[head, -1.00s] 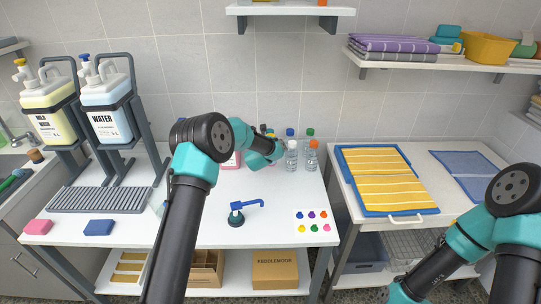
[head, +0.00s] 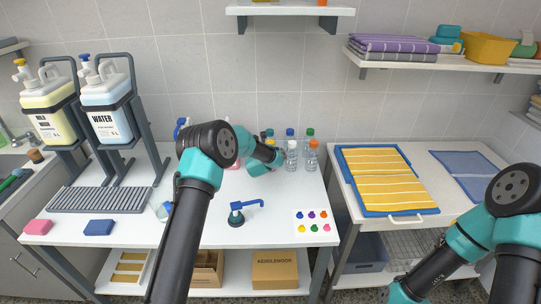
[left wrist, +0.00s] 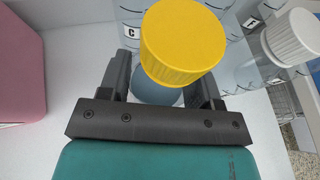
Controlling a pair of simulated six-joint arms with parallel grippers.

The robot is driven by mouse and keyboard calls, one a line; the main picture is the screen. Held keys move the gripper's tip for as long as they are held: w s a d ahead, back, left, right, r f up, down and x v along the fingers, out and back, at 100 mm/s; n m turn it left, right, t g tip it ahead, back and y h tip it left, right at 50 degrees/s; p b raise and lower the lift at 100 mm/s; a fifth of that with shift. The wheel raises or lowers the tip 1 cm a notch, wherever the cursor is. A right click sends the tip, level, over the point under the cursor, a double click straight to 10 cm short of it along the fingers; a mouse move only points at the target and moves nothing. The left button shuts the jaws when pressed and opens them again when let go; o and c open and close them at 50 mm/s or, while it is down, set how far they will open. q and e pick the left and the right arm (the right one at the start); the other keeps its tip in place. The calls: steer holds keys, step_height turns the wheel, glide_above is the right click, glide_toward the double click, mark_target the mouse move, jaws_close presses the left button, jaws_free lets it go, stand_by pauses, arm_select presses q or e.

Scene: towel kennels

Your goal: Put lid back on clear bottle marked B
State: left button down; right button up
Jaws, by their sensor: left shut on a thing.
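My left gripper (left wrist: 168,88) is shut on a blue-bodied bottle (left wrist: 152,92) with a yellow lid (left wrist: 182,45), just below the lid. In the head view my left gripper (head: 279,157) is at the back of the white table, beside the clear bottles, and my wrist hides much of it. A clear bottle marked C (left wrist: 128,12) stands behind the yellow lid. A clear bottle with a white lid (left wrist: 292,38) is to its right. Clear bottles (head: 312,157) with orange, blue and green lids show there too. I cannot read a B. My right gripper is outside the frame.
A pink container (left wrist: 20,70) is left of my left gripper. Two large jugs stand in a rack (head: 140,120) at left. The table's middle is mostly clear.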

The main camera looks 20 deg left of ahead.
arm_select(q)
steer(key=shift+f, duration=0.1)
steer(key=shift+c, duration=1.6)
jaws_free()
steer(key=shift+r, duration=0.2)
steer(key=v, duration=1.2)
